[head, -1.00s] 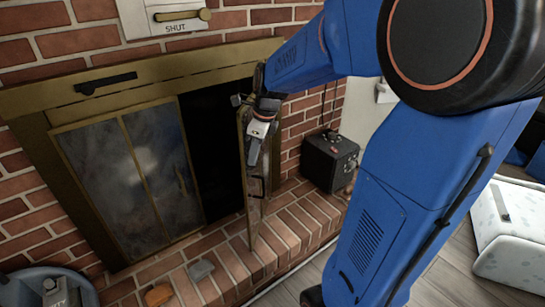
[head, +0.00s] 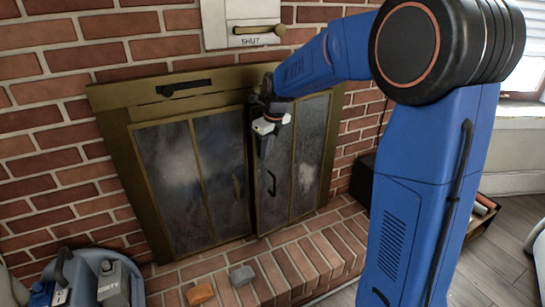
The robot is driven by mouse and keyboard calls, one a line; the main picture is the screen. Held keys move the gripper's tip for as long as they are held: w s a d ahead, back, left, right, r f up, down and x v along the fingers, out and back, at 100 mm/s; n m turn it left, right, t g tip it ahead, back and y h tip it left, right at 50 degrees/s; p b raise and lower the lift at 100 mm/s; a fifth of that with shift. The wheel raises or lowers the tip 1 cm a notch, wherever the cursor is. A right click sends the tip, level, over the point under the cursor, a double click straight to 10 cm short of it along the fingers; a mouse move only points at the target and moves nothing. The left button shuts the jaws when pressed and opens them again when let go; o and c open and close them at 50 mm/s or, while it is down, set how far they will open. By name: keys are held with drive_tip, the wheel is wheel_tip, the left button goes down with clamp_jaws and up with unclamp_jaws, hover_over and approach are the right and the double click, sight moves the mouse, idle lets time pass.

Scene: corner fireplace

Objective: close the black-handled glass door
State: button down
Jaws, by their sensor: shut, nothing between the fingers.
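The black-handled glass door (head: 309,157) is the right-hand door of the brass fireplace front. It stands nearly in line with the frame, and its inner edge looks slightly forward of the left door. Its black handle (head: 271,182) is near that inner edge. The left glass door (head: 170,172), with a brass-coloured handle, is closed. My gripper (head: 265,145) is shut and empty, at the upper inner part of the right door, just above the handle. I cannot tell whether its fingertips touch the door.
A brick hearth (head: 325,240) juts out below the doors, with an orange block (head: 200,293) and a grey block (head: 242,275) on it. A dark box (head: 362,180) is partly behind my arm.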

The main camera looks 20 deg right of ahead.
drive_tip(key=shift+w+a, duration=0.1)
drive_tip(key=shift+w, duration=0.2)
drive_tip(key=v, duration=1.7)
drive_tip(key=s+d+f+n+t, duration=0.1)
drive_tip(key=s+f+n, duration=0.1)
drive_tip(key=s+n, duration=0.65)
drive_tip(key=s+d+f+n, duration=0.1)
drive_tip(key=s+d+n, duration=0.1)
drive_tip(key=s+n, duration=0.65)
drive_tip(key=s+d+f+n, duration=0.1)
drive_tip(key=s+f+n, duration=0.4)
drive_tip(key=s, duration=0.4)
drive_tip(key=s+f+n+t+h, duration=0.1)
drive_tip(key=s+f+n, duration=0.5)
drive_tip(key=s, duration=0.4)
drive_tip(key=shift+d+n, duration=0.4)
drive_tip(key=shift+n, duration=0.5)
